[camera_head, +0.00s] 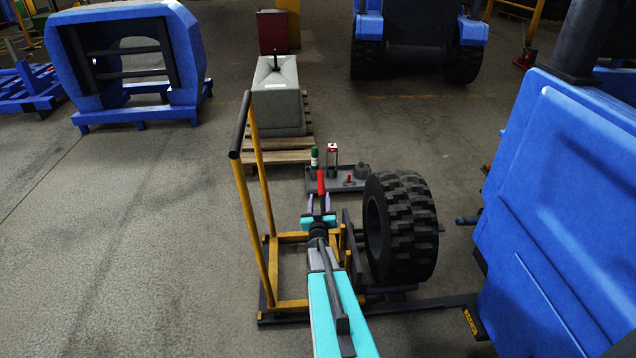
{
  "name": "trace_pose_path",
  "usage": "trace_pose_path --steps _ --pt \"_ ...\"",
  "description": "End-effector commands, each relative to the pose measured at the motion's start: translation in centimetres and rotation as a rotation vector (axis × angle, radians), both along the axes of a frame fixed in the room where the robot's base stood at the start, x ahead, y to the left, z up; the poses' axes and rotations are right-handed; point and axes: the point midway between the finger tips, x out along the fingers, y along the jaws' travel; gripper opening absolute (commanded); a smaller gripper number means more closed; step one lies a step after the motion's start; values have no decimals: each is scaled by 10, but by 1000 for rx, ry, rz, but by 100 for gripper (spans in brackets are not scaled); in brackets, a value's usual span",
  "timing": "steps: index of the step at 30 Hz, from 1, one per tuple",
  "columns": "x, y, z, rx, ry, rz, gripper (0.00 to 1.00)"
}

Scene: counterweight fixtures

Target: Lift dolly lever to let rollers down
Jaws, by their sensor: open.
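The dolly (262,190) is a yellow frame with a black top handlebar, standing on the floor. A large black tyre (402,228) stands upright at its right side. The lever, with a red grip (321,183), shows at the dolly's far side, just beyond my gripper. My gripper (319,201) is open, its two fingers pointing away from the camera. The red grip appears in line with the gap between the fingertips; I cannot tell whether they touch it. My arm hides the lever's lower part and some of the frame. The rollers are not clearly visible.
A dark tray (344,183) with a green bottle, a red-and-white can and small parts lies beyond my gripper. A grey counterweight block (278,98) sits on a wooden pallet (284,156). A blue machine (560,210) stands close on the right.

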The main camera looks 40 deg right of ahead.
Motion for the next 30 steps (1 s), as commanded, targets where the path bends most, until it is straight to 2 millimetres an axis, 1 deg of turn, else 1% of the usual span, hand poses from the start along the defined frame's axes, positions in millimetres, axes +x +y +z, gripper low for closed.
trace_pose_path --steps 8,30 --pt "10 -11 -2 1 1 0 42" --pt "62 -68 -2 1 0 -2 42"
